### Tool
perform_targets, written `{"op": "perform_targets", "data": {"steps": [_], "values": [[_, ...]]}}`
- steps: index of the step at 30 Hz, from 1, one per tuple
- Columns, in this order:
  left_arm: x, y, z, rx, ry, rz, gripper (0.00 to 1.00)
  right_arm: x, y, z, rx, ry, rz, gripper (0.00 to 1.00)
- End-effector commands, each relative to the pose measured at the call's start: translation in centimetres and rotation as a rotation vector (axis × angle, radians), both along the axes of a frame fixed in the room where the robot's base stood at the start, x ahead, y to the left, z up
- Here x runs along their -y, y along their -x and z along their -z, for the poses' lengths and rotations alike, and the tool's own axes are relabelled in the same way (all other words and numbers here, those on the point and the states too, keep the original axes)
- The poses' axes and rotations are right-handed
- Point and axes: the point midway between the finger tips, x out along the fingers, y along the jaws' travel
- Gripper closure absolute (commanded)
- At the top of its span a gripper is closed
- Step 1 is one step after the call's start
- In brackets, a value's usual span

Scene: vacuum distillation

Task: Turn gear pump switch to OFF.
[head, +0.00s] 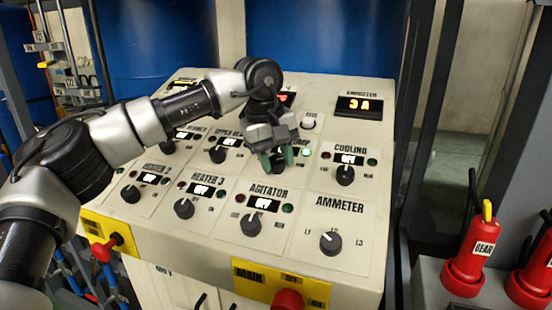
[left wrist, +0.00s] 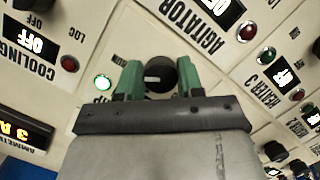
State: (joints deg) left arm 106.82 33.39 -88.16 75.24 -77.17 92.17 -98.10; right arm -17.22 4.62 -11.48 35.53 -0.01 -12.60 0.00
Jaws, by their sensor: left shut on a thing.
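My left gripper (head: 277,157) reaches down to the control panel (head: 385,207) and is shut on a black rotary knob between the upper heater and cooling sections. In the left wrist view, the green fingers (left wrist: 159,80) sit on either side of this knob (left wrist: 158,72). The switch's display is hidden by the gripper. My right gripper is not in view.
The cooling knob (head: 345,175) and the agitator knob (head: 250,225) are close by; both displays read OFF. The ammeter display (head: 359,106) shows 3 A. A red main switch (head: 287,299) is at the panel's front.

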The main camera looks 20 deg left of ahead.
Motion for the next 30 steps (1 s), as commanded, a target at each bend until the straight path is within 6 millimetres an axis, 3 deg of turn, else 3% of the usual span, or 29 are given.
{"op": "perform_targets", "data": {"steps": [11,30], "values": [[-0.1,0.0,0.2,-0.005,0.061,-0.153,0.87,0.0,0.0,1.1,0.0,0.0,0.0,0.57],[-0.1,0.0,0.3,-0.009,0.275,-0.692,0.87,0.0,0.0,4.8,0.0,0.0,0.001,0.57]]}}
